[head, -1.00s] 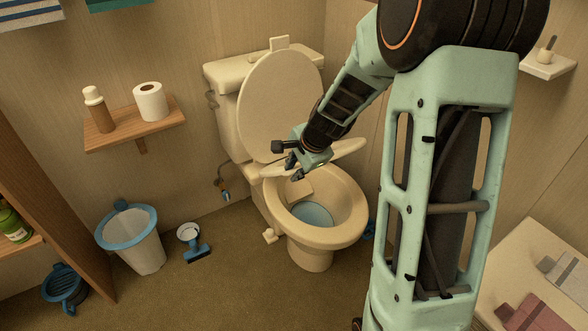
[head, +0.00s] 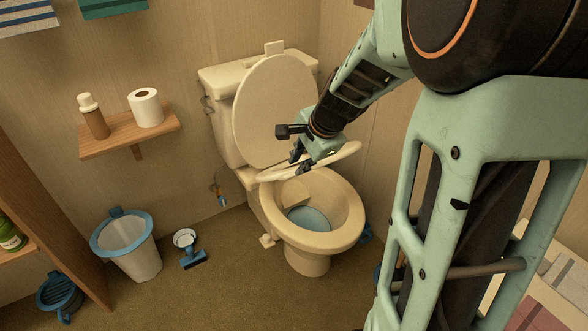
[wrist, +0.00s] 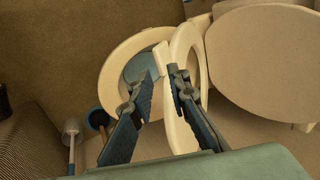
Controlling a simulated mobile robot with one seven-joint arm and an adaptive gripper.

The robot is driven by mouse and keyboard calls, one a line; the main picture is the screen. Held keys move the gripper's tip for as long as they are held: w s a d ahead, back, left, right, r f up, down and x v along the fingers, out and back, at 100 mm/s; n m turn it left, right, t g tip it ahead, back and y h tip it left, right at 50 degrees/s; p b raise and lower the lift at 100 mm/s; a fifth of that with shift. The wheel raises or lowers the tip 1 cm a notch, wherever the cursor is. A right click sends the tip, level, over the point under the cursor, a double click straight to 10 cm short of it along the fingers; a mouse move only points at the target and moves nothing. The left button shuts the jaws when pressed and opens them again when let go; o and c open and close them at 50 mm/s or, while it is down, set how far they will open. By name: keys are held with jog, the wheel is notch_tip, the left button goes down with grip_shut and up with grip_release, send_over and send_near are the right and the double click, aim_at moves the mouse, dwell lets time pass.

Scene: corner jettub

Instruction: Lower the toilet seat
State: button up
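The cream toilet (head: 310,245) stands against the back wall with its lid (head: 275,110) raised. The toilet seat (head: 345,153) is a ring tilted up between the lid and the bowl, seen nearly edge-on in the head view. In the wrist view the seat (wrist: 174,118) stands between the bowl rim (wrist: 108,75) and the lid (wrist: 265,55). My gripper (head: 302,162) is in front of the raised seat, above the bowl. In the wrist view my gripper (wrist: 163,77) has its fingers apart, with the right finger overlapping the seat in the picture. Contact with the seat is unclear.
A wooden shelf (head: 110,143) holds a bottle (head: 93,117) and a toilet roll (head: 146,107). A waste bin (head: 130,255) and a blue-and-white brush-like item (head: 190,252) stand on the floor left of the toilet. Open floor lies in front of the toilet.

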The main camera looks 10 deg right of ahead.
jog(key=shift+v, duration=1.5)
